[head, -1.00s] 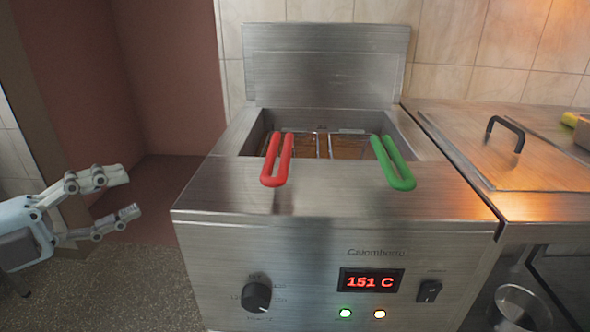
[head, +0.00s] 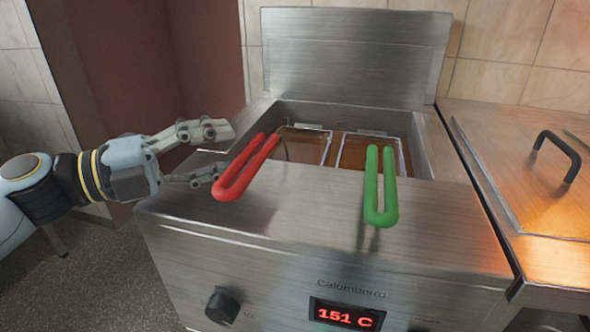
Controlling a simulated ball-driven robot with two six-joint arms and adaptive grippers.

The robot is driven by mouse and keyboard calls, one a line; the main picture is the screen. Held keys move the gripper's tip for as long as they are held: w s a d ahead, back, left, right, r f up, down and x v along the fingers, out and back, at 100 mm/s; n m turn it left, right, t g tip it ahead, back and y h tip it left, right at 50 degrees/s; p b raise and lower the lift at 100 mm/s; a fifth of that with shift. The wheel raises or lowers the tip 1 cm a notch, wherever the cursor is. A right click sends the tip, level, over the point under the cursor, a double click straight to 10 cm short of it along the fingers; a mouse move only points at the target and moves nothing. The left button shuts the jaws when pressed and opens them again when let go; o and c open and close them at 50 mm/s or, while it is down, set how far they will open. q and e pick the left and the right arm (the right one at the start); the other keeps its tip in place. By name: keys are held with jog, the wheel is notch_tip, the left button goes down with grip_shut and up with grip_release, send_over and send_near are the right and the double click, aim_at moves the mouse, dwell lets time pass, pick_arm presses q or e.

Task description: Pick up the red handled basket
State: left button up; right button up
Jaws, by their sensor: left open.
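The red handle (head: 243,170) of one basket sticks out over the front edge of the fryer well, on the left. Its basket (head: 305,146) sits down in the well, in brown oil. My left gripper (head: 222,152) is open, just left of the red handle, with its fingertips pointing right toward it. The upper finger is close to the handle; I cannot tell whether it touches. Nothing is between the fingers. My right gripper is not in view.
A green handle (head: 380,188) of a second basket stands to the right. The steel fryer (head: 300,225) has a raised back panel (head: 350,55), a knob (head: 222,306) and a display reading 151 C. A steel lid with a black handle (head: 558,152) lies on the right counter.

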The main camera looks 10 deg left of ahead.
aim_at(257, 140)
pick_arm(q)
jog(key=x, duration=0.6)
jog(key=shift+f, duration=0.15)
jog(key=shift+s, duration=0.1)
grip_shut()
